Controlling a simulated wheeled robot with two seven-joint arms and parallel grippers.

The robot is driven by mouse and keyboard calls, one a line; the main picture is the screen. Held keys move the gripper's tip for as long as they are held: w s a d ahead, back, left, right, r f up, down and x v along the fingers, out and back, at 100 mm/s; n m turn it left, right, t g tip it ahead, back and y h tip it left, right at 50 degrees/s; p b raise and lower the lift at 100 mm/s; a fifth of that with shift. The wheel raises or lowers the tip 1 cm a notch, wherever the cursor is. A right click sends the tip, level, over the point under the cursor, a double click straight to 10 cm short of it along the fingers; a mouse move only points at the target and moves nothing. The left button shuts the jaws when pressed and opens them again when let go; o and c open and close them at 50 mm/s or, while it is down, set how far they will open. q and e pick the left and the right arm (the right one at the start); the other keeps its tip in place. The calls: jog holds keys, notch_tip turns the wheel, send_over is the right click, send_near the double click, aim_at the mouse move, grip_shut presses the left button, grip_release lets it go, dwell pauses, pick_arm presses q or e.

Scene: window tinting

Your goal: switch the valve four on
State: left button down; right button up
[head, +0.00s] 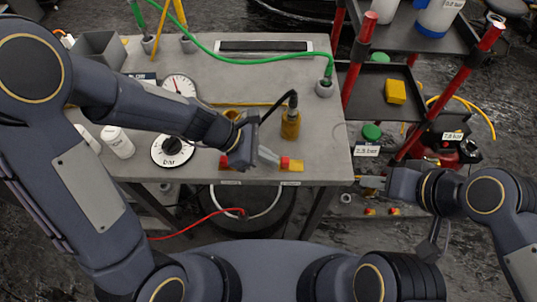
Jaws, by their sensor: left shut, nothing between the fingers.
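A row of small red and yellow valve parts sits along the front edge of the grey table. A red piece (225,162) is left of my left gripper, and a yellow piece (292,166) with a red end is to its right. Labels below them are too small to read, so I cannot tell which is valve four. My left gripper (266,156) is shut and empty over this row, partly hiding it; contact is unclear. My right gripper (373,183) is off the table's right side, pointing left, its fingers too small to judge.
A brass fitting (290,124) with a black hose stands behind the valves. A red-posted cart (378,100) stands right. A red hose (200,222) hangs below.

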aim_at(285, 159)
pick_arm(q)
jog(key=d, duration=0.3)
jog(key=shift+d, duration=0.3)
pick_arm(e)
jog(key=shift+a, duration=0.1)
pick_arm(q)
jog(key=shift+a, duration=0.1)
